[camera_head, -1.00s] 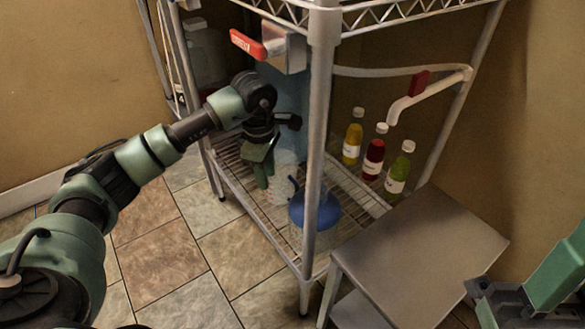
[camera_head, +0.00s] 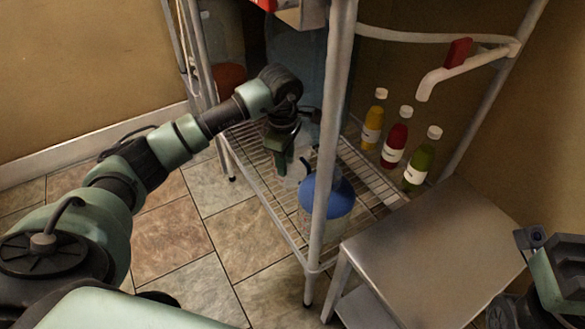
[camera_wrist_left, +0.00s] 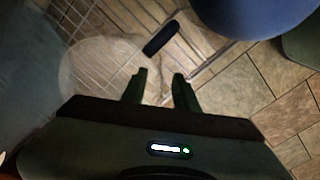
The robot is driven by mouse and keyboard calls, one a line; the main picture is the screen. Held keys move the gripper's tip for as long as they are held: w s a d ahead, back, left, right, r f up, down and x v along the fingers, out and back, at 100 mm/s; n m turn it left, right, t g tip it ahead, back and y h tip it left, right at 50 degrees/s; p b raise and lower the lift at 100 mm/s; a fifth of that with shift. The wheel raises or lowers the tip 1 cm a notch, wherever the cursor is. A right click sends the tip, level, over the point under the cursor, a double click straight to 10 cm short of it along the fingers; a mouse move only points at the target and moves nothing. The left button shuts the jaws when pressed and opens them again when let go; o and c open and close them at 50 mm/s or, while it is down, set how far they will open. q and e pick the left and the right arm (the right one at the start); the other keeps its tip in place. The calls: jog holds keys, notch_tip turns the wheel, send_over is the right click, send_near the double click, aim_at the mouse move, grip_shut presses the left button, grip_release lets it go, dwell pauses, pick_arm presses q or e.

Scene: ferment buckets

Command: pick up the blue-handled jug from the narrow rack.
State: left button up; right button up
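The jug (camera_head: 293,178) is clear and stands on the wire bottom shelf of the narrow rack (camera_head: 262,184). It is partly hidden behind my left gripper. In the left wrist view its pale round body (camera_wrist_left: 98,68) is at left, and a dark blue bar that looks like its handle (camera_wrist_left: 161,38) lies beyond my fingertips. My left gripper (camera_head: 285,165) points down inside the rack beside the jug. Its fingers (camera_wrist_left: 158,78) are apart with nothing between them. My right gripper (camera_head: 515,275) is partly in view at lower right; its opening is unclear.
A blue-topped container (camera_head: 328,190) stands close to the jug, behind the front rack post (camera_head: 326,150). Yellow (camera_head: 372,125), red (camera_head: 395,143) and green (camera_head: 420,165) bottles stand farther right. A metal side table (camera_head: 440,250) is in front. Open tiled floor lies left.

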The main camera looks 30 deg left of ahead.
pick_arm(q)
grip_shut()
dwell(1.4)
